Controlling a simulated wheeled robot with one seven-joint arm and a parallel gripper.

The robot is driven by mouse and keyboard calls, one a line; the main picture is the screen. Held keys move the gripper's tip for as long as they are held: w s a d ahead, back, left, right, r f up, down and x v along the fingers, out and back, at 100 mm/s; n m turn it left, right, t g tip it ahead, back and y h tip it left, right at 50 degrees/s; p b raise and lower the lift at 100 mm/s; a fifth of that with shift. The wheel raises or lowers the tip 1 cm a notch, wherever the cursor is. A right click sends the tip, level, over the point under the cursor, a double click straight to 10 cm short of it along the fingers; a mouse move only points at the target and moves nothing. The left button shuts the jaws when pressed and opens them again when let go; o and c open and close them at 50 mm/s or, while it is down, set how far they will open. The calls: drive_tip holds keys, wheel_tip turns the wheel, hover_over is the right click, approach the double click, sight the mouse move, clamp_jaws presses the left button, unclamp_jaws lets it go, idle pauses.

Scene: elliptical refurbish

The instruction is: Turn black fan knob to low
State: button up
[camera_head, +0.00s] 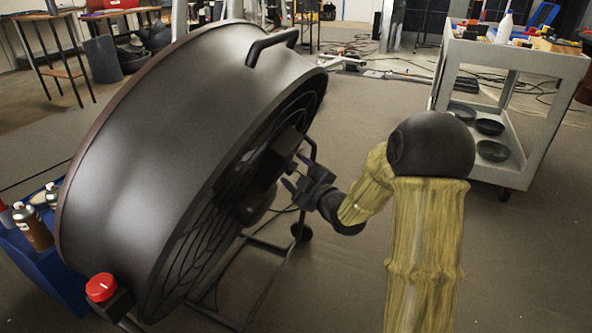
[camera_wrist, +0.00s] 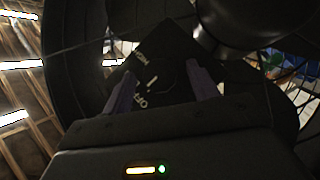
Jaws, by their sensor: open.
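The large dark drum fan (camera_head: 150,130) stands tilted on a frame, its grille side facing my arm. A black control box (camera_head: 290,142) sits at the grille. In the wrist view, the box's dark panel (camera_wrist: 172,55) carries white lettering, which seems to read OFF below and HIGH above, partly hidden. The black fan knob (camera_wrist: 153,84) shows a short slanted white mark. My gripper (camera_head: 294,171) is open close to the box. In the wrist view, my gripper's fingers (camera_wrist: 160,74) stand either side of the knob; I cannot tell whether they touch it.
A red knob (camera_head: 101,287) sits on a black mount at the fan's lower rim. A blue box (camera_head: 50,270) with bottles is at the left. A grey cart (camera_head: 515,60) with pans stands at the right. Cables lie on the far floor.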

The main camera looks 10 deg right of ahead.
drive_tip(key=shift+w, duration=0.1)
drive_tip(key=c, duration=1)
drive_tip(key=shift+r+g+p, duration=0.2)
drive_tip(key=shift+g+p, duration=0.1)
drive_tip(key=shift+p, duration=0.9)
drive_tip(key=m+g+y+p, duration=0.1)
drive_tip(key=g+y+p, duration=0.1)
drive_tip(key=p, duration=0.6)
drive_tip(key=m+g+y+p, duration=0.1)
drive_tip(key=g+y+p, duration=0.1)
drive_tip(key=p, duration=0.7)
drive_tip(key=shift+w+d+m+g+p, duration=0.1)
drive_tip(key=shift+d+m+g+p, duration=0.2)
drive_tip(key=shift+g, duration=0.5)
drive_tip(key=shift+a+f, duration=0.1)
drive_tip(key=shift+f, duration=0.05)
